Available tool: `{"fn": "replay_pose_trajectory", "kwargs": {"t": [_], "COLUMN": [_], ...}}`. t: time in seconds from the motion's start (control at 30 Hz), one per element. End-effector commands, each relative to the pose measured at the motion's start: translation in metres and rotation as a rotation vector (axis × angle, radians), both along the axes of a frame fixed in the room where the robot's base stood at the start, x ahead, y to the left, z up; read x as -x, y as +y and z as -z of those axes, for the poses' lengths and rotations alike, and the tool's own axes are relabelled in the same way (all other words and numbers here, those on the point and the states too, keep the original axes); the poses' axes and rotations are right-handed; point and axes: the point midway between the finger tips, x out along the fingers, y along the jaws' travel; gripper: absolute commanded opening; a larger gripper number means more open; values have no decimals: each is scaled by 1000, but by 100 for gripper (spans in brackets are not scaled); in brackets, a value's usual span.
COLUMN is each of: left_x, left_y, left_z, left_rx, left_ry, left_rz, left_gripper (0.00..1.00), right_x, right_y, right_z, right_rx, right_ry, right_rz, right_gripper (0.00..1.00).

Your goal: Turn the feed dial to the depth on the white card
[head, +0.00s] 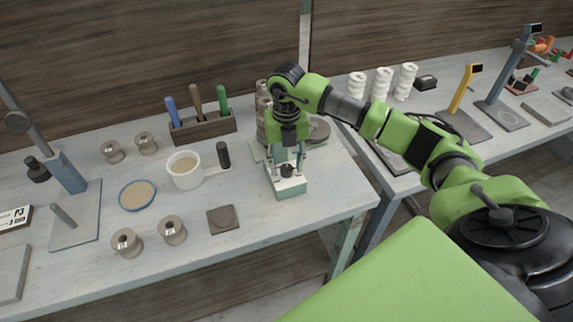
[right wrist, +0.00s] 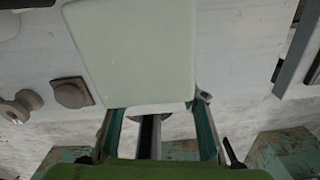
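A small machine with a white and green base (head: 288,187) stands near the front right of the left table, with a black dial (head: 287,171) on its front. My right gripper (head: 287,166) hangs over it from above, its fingers apart, one on each side of the dial; I cannot tell whether they touch it. In the right wrist view a pale block (right wrist: 130,50) of the machine fills the upper middle, and the dial's marks are hidden. The white card (head: 15,218) is at the far left edge, cut off, showing "P3" and a "3". My left gripper is not in view.
A white mug (head: 185,170), a dark upright cylinder (head: 223,155) and a square plate (head: 222,219) stand left of the machine. A tool rack (head: 203,127) is behind. A second table with a yellow stand (head: 463,88) is at right, past a gap.

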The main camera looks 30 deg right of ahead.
Motion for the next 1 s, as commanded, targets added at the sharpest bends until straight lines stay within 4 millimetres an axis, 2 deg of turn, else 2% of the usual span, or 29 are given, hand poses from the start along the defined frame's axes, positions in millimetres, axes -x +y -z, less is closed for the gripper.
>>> {"fn": "replay_pose_trajectory", "kwargs": {"t": [0.4, 0.5, 0.7, 1.0], "left_x": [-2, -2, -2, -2], "left_y": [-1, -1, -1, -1], "left_z": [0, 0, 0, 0], "left_rx": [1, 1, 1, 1], "left_ry": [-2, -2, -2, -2], "left_rz": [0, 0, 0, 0], "left_gripper": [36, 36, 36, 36], "right_x": [-2, -1, 0, 0], "right_y": [-1, 0, 0, 0], "right_z": [-82, -98, -114, -115], "right_rx": [1, 0, 0, 0], "right_ry": [-6, -5, -2, -1], "right_rz": [1, 0, 0, 1], "right_gripper": [40, 40, 40, 40]}}
